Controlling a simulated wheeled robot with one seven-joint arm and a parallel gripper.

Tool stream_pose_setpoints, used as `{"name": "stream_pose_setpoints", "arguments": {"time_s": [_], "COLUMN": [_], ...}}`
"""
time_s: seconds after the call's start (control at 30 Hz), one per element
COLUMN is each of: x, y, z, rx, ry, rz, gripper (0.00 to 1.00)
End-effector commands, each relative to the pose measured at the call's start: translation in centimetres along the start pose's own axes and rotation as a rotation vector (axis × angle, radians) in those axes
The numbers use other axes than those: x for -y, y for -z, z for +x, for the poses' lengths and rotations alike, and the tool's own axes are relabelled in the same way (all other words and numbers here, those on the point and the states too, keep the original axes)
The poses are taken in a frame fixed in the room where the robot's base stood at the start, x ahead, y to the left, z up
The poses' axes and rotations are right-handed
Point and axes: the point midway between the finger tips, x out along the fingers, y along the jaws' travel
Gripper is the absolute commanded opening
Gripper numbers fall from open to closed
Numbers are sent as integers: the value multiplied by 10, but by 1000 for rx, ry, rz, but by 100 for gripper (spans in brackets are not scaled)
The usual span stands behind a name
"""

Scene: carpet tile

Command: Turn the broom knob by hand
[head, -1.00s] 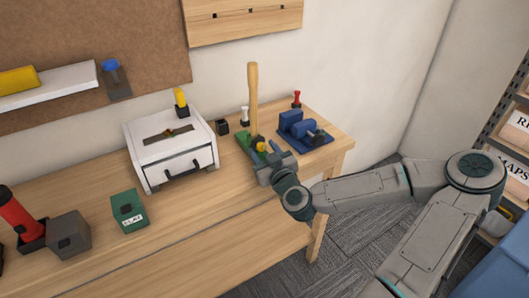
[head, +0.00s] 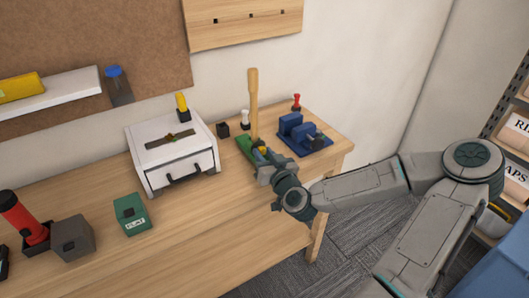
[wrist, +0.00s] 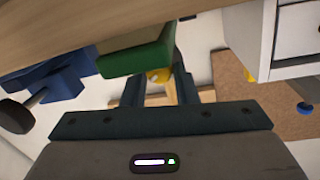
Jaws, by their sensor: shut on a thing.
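The broom stands upright on the workbench, its pale wooden handle (head: 253,105) rising from a green base (head: 243,146). A yellow knob (head: 263,150) sits on the front of the base. My gripper (head: 262,154) is at the knob, reaching in from the front right, and covers much of it in the head view. In the wrist view the yellow knob (wrist: 160,75) lies between the two fingers (wrist: 160,85), under the green base (wrist: 137,57). The fingers are shut on the knob. Its exact turn angle cannot be told.
A blue vise-like device (head: 304,137) stands close to the right of the gripper. A white box with a drawer (head: 172,160) stands to the left. A green block (head: 132,214) and a red-handled tool (head: 20,219) are further left. The bench front (head: 222,235) is clear.

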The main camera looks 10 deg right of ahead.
Motion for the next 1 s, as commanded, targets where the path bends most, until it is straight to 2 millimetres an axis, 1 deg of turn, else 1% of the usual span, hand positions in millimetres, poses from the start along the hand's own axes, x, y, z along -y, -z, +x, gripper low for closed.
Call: {"name": "stream_pose_setpoints", "arguments": {"time_s": [0.03,0.2,0.5,0.73,1.0], "x": [-1,-1,-2,-2,-2], "y": [3,3,2,2,1], "z": [0,0,0,0,0], "rx": [5,26,54,67,74], "ry": [-2,2,8,10,12], "rz": [43,200,429,536,584], "gripper": [4,4,4,4,4]}}
